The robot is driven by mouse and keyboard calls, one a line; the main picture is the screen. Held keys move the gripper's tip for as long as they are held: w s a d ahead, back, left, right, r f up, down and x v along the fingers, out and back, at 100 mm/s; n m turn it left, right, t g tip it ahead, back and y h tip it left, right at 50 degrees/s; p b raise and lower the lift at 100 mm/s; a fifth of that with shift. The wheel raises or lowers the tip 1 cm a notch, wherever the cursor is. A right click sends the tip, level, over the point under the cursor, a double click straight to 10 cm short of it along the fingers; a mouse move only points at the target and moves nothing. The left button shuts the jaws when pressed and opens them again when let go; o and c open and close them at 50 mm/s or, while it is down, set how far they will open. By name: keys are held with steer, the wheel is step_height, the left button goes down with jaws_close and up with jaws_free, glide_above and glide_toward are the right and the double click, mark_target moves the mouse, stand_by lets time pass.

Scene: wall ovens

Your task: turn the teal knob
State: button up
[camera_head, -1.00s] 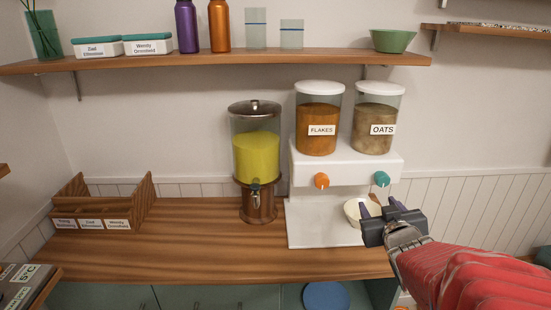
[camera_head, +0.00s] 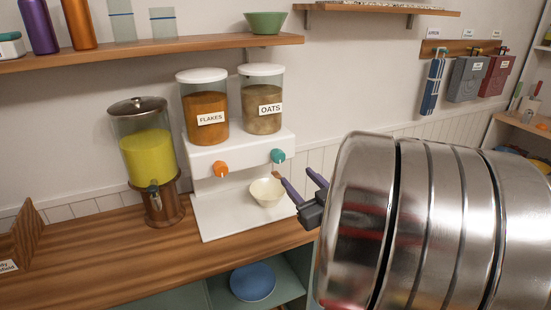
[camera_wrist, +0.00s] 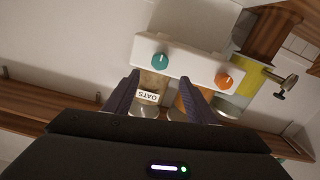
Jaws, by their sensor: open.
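The teal knob (camera_head: 278,156) is on the front of the white dispenser (camera_head: 215,158), under the OATS canister (camera_head: 262,104). In the wrist view, which is upside down, the teal knob (camera_wrist: 160,61) lies ahead, slightly above the gap between my fingers. My gripper (camera_head: 305,183) is open and empty, in front of the dispenser and right of and below the knob. It is apart from the knob. Both fingers of my gripper also show in the wrist view (camera_wrist: 160,92). A cream bowl (camera_head: 267,192) sits on the dispenser's base below the teal knob.
An orange knob (camera_head: 221,169) is left of the teal one, under the FLAKES canister (camera_head: 206,112). A dispenser of yellow liquid (camera_head: 147,150) stands further left. A wooden shelf (camera_head: 150,52) runs above. A blue round thing (camera_head: 252,282) lies below the counter.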

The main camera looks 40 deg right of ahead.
mark_target(280, 159)
steer(key=x, duration=1.3)
steer(key=shift+w+d, duration=0.15)
steer(key=shift+w, duration=0.2)
steer(key=shift+c, duration=0.4)
steer(key=c, duration=0.9)
steer(key=shift+c, duration=0.3)
